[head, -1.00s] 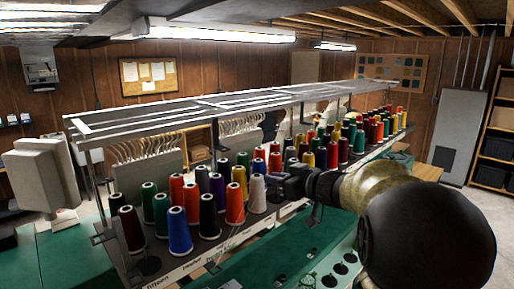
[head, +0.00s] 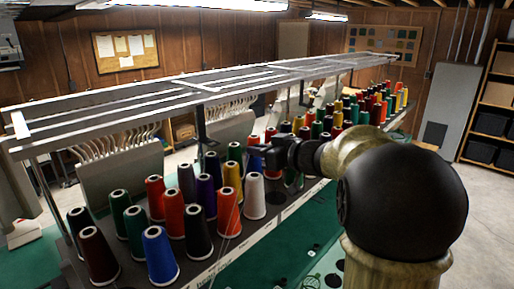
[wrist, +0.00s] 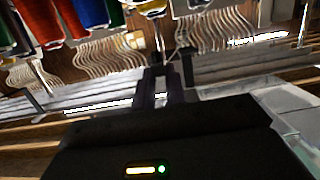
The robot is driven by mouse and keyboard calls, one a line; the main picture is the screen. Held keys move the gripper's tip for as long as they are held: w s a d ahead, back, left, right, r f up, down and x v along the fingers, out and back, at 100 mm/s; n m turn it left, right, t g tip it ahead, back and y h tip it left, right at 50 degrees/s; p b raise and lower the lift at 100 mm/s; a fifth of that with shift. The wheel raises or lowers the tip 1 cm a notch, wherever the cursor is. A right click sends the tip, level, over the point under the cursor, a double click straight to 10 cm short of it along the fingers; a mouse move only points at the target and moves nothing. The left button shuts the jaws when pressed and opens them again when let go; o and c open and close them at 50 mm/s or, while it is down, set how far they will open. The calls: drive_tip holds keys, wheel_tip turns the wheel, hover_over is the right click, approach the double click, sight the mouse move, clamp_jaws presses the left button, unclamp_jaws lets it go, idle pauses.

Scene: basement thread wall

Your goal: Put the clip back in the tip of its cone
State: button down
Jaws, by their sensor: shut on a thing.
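My gripper (head: 260,153) is over the thread cones, above and a little behind the white cone (head: 254,197). In the wrist view my gripper (wrist: 161,86) has its two dark fingers close together, shut on the clip. The clip is small and mostly hidden between the fingers, so its shape is not clear. In the head view it is too small to make out. Cones stand upright in rows, among them a blue cone (head: 160,258), a black cone (head: 198,236) and an orange cone (head: 228,214). I cannot tell which cone the clip belongs to.
A long metal rack frame (head: 190,90) runs above the cones, with a post (head: 200,135) behind them. Curved white hooks (head: 110,145) hang behind. A green machine table (head: 270,250) lies in front. Further cones (head: 360,108) stand at the far end.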

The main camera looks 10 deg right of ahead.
sight(260, 181)
drive_tip(key=shift+s, duration=0.3)
drive_tip(key=shift+s+d+f+b, duration=0.1)
drive_tip(key=shift+d+f+b, duration=0.05)
drive_tip(key=shift+f+b, duration=2.75)
drive_tip(key=shift+s+r, duration=0.1)
drive_tip(key=shift+s, duration=0.05)
drive_tip(key=shift+d+p, duration=0.2)
drive_tip(key=shift+p, duration=0.1)
